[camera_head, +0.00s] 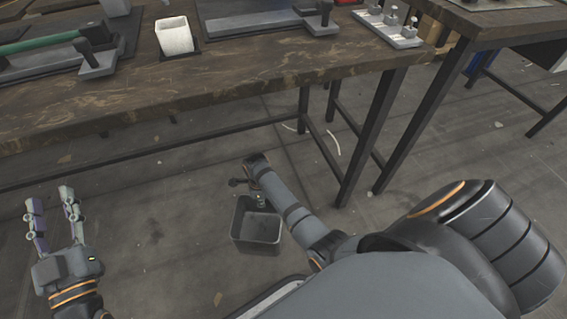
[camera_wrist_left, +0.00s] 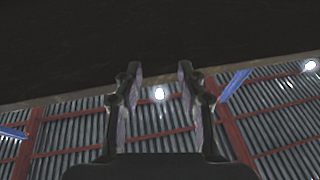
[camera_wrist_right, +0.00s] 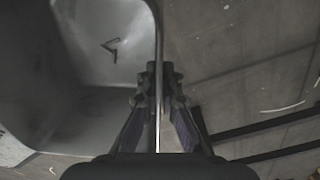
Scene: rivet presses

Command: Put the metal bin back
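The metal bin (camera_head: 247,231) is a grey, open-topped, tapered box in front of the workbench, below its top; whether it touches the floor I cannot tell. A small dark item (camera_wrist_right: 112,47) shows inside the bin. My left gripper (camera_head: 50,195) is open and empty at the left; its parted fingers (camera_wrist_left: 159,70) show in the left wrist view.
A wooden workbench (camera_head: 130,105) with dark metal legs (camera_head: 370,130) crosses the back. On it are a white box (camera_head: 175,38), a green bar (camera_head: 40,38) and a metal fixture (camera_head: 388,27). Another table (camera_head: 500,25) stands at the right. Floor around the bin is clear.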

